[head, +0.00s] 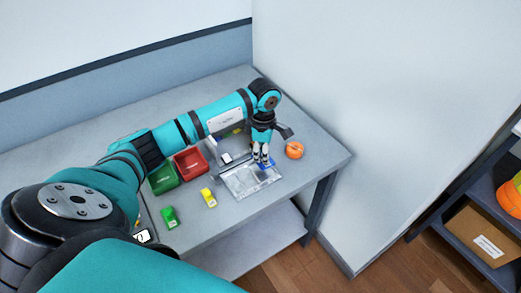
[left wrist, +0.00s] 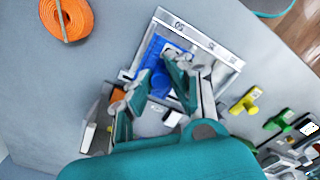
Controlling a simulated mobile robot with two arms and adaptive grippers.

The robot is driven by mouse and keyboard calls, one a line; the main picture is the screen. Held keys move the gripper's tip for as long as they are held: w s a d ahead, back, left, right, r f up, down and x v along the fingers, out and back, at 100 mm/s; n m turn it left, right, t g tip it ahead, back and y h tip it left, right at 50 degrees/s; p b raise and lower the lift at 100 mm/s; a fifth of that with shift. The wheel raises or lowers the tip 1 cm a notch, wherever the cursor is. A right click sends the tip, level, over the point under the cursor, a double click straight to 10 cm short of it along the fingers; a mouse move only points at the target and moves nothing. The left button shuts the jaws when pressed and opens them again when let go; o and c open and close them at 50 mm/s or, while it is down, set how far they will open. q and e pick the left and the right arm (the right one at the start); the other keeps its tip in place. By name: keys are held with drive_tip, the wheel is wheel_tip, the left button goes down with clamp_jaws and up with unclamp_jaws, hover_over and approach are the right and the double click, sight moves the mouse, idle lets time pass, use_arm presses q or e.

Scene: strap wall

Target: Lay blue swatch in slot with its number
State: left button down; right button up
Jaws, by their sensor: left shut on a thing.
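My left gripper (head: 262,160) reaches down over the far right part of a silver tray (head: 243,188) on the table. It is shut on the blue swatch (head: 268,163). In the left wrist view the fingers (left wrist: 160,78) close on the swatch's raised blue grip, and the flat blue plate (left wrist: 151,49) lies over one end of the tray (left wrist: 222,76). A white rim label there reads like "50" or "05", seen at an angle. I cannot tell whether the swatch touches the slot floor. Fingers hide part of it. My right gripper is not in view.
An orange strap roll (head: 294,150) lies right of the tray. A green bin (head: 165,179) and a red bin (head: 190,163) stand to its left. A yellow piece (head: 208,198) and a green piece (head: 169,217) lie in front. The table's right end is clear, near the wall.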

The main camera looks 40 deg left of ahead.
use_arm(q)
drive_tip(key=shift+s+f+b, duration=0.2)
drive_tip(key=shift+f+b, duration=0.1)
drive_tip(key=shift+f, duration=0.2)
drive_tip(key=shift+f+b, duration=0.4)
drive_tip(key=shift+f, duration=0.3)
drive_tip(key=shift+f+b, duration=0.8)
drive_tip(key=shift+f, duration=0.05)
drive_tip(key=shift+f+b, duration=0.2)
drive_tip(key=shift+b, duration=0.25)
drive_tip(key=c, duration=1.2)
unclamp_jaws()
drive_tip(key=shift+o, duration=0.6)
